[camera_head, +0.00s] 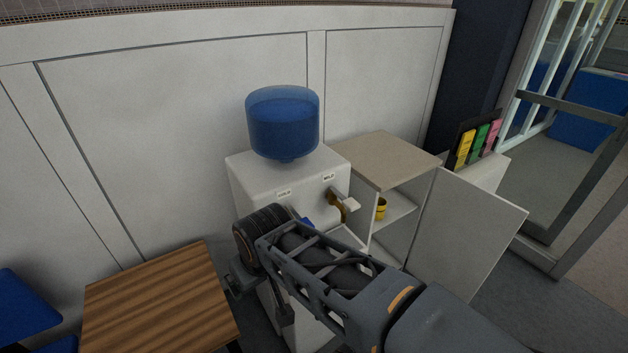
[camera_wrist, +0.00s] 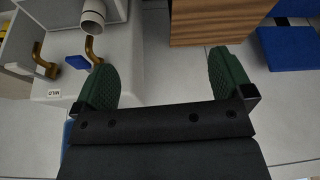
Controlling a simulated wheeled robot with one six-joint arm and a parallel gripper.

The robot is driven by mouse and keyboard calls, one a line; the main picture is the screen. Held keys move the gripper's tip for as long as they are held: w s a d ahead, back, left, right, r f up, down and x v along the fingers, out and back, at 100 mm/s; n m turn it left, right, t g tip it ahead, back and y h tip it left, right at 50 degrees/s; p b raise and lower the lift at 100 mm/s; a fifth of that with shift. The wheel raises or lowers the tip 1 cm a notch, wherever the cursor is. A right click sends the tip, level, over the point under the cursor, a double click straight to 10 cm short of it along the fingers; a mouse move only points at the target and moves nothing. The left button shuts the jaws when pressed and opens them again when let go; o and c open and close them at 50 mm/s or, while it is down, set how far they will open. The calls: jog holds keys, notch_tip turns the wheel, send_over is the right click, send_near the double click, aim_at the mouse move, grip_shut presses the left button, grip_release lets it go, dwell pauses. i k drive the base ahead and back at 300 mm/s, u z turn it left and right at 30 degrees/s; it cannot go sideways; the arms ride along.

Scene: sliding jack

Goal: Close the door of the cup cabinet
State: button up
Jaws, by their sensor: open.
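The cup cabinet (camera_head: 383,157) stands right of the water dispenser in the head view, with a beige top and a shelf inside. Its white door (camera_head: 468,235) is swung wide open to the right, and a yellow cup (camera_head: 381,209) sits inside. My gripper (camera_wrist: 167,80) is open and empty, with its green finger pads apart in the wrist view. In the head view my arm reaches across in front of the dispenser and partly hides it. The gripper end is left of the cabinet, well away from the door, and its fingers are hard to make out there.
The white water dispenser (camera_head: 255,175) with a blue bottle (camera_head: 283,122) and taps stands directly left of the cabinet. A wooden table (camera_head: 160,300) is at lower left, near a blue chair (camera_head: 30,300). A rack of coloured folders (camera_head: 480,141) stands behind the door.

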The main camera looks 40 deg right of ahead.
aim_at(465, 229)
jog(key=k, duration=0.5)
jog(key=z, duration=3.35)
jog(key=i, duration=4.1)
jog(key=u, duration=4.1)
